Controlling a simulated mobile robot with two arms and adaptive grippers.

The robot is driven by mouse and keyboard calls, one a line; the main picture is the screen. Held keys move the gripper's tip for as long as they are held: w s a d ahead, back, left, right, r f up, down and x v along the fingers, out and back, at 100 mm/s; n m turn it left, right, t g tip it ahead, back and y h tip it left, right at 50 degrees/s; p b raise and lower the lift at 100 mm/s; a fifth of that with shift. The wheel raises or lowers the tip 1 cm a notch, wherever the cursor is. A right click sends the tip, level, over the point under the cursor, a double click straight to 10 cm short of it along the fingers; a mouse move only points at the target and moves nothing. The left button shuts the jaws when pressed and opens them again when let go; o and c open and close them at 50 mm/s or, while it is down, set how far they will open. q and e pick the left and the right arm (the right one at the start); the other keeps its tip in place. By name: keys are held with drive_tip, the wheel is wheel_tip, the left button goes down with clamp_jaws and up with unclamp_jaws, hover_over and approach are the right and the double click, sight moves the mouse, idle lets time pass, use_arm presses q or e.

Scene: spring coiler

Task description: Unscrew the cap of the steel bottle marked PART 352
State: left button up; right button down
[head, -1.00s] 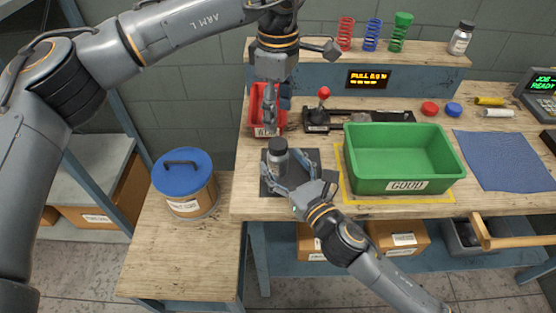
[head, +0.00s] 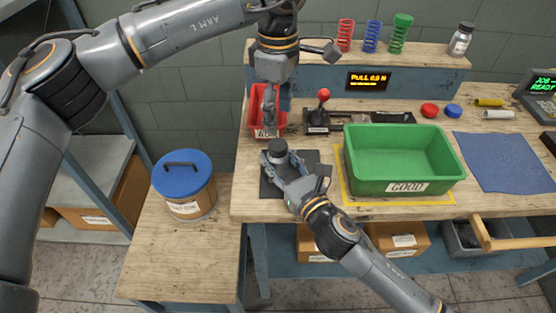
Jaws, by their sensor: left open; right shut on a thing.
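A steel bottle (head: 278,159) with a dark cap (head: 277,146) is upright over the dark square mat (head: 309,185) near the bench's left end. Its label is hidden, so I cannot read a part number. My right gripper (head: 280,162) comes from the lower right and is shut on the bottle's body, below the cap. The fingers hide much of the body, and I cannot tell whether its base touches the mat. My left gripper (head: 269,118) points down, open and empty, above and slightly behind the cap, in front of the red bin.
The red bin (head: 254,110) is close behind. A green bin (head: 404,186) marked GOOD stands right of the mat. A red-knobbed lever device (head: 318,118) is behind. Another dark-capped bottle (head: 460,43) is on the shelf with coil springs (head: 372,36). A blue cloth (head: 505,161) lies right.

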sight(278, 144)
use_arm(q)
drive_tip(key=m, duration=1.2)
drive_tip(key=shift+m, duration=0.4)
drive_tip(key=m, duration=0.5)
drive_tip(key=shift+f, duration=0.55)
wheel_tip(278, 144, down, 7)
drive_tip(key=shift+r, duration=0.1)
